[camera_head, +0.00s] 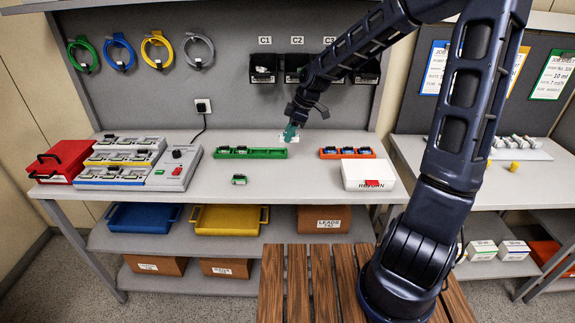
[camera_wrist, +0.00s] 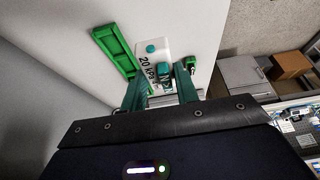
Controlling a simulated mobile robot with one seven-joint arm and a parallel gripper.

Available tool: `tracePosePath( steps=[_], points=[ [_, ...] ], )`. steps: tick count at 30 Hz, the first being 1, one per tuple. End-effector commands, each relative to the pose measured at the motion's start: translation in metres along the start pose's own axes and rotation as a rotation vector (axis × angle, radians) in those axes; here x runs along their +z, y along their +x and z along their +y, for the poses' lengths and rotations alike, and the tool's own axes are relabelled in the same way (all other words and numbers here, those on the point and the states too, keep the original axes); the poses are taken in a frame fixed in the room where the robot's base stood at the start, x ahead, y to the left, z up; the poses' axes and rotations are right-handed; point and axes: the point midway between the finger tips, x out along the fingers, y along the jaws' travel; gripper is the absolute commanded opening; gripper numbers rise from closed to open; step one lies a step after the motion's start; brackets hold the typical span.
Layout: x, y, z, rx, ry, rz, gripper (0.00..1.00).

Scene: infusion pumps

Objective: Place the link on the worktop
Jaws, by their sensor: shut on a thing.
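My gripper (camera_head: 290,132) is low over the back of the worktop (camera_head: 305,190), beside a small white plate (camera_head: 281,139). In the wrist view, its green fingers (camera_wrist: 162,90) are shut on a small teal and dark piece, which looks like the link (camera_wrist: 166,72). The fingers partly hide it. The white plate, marked "20 kPa" (camera_wrist: 149,60), lies right by it with a teal knob on it. I cannot tell whether the link touches the plate. A separate green link (camera_head: 239,179) lies on the worktop in front of the green rack (camera_head: 272,154).
An orange rack (camera_head: 347,154) and a white RETURN box (camera_head: 368,174) stand to the right. The grey pump units (camera_head: 120,160) and a red case (camera_head: 62,161) stand at left. Black bins (camera_head: 263,68) hang behind. The front middle worktop is mostly clear.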

Motion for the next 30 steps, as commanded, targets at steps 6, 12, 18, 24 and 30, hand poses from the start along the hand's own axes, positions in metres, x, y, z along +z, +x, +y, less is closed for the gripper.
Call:
tracePosePath(
  steps=[6,12,18,24,30],
  points=[
    [0.014,0.035,-0.001,-0.005,-0.001,0.0,0.07],
    [0.027,0.067,-0.001,-0.004,-0.001,0.0,0.07],
    [0.036,0.086,0.0,-0.002,0.0,0.0,0.07],
    [0.039,0.094,0.0,0.0,0.0,0.0,0.07],
    [0.047,0.114,0.0,-0.002,0.0,0.0,0.07]
  ],
)
